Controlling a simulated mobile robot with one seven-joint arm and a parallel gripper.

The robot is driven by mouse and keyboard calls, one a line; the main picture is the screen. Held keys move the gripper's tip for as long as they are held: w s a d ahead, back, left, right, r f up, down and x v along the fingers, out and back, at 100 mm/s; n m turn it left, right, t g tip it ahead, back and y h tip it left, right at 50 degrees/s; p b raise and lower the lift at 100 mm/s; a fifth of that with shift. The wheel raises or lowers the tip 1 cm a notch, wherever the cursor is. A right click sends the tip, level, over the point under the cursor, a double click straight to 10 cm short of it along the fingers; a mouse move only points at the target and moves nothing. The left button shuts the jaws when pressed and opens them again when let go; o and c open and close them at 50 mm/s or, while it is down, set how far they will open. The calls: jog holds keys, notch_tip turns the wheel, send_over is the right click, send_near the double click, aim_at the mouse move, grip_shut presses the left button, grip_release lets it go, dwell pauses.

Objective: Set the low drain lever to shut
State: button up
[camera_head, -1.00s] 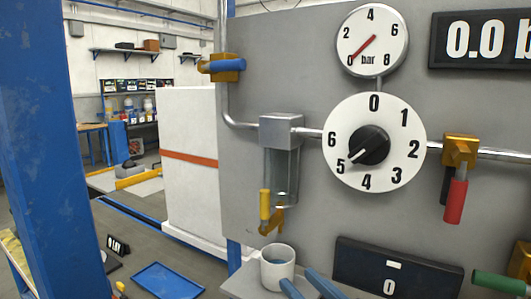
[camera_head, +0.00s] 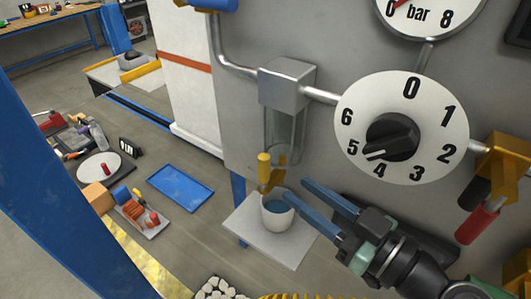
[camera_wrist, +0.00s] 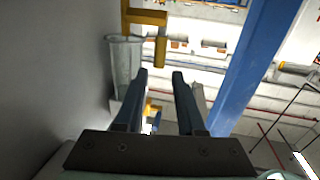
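The low drain lever (camera_head: 264,168) is a short yellow handle on a brass valve under the clear bowl (camera_head: 285,135). In the wrist view the lever (camera_wrist: 161,50) hangs from the brass body near the top, just beyond the finger tips. My gripper (camera_head: 294,190) has two blue fingers, apart and empty, right of the lever in the head view; one tip overlaps the mug there. The wrist view shows the open gap of my gripper (camera_wrist: 160,74) and no contact with the lever. Part of the brass valve is hidden behind the mug's rim.
A white mug (camera_head: 277,222) stands on a small shelf (camera_head: 250,228) under the drain. A numbered dial (camera_head: 440,100) and a red-handled valve (camera_head: 477,224) are on the grey panel at right. A blue post (camera_head: 50,210) stands at left. A blue tray (camera_head: 180,187) lies lower behind.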

aim_at(268, 168)
jog(key=p+x, duration=0.2)
jog(key=x, duration=0.7)
jog(key=shift+w+a+p, duration=0.2)
jog(key=shift+p, duration=0.1)
grip_shut()
dwell(0.9)
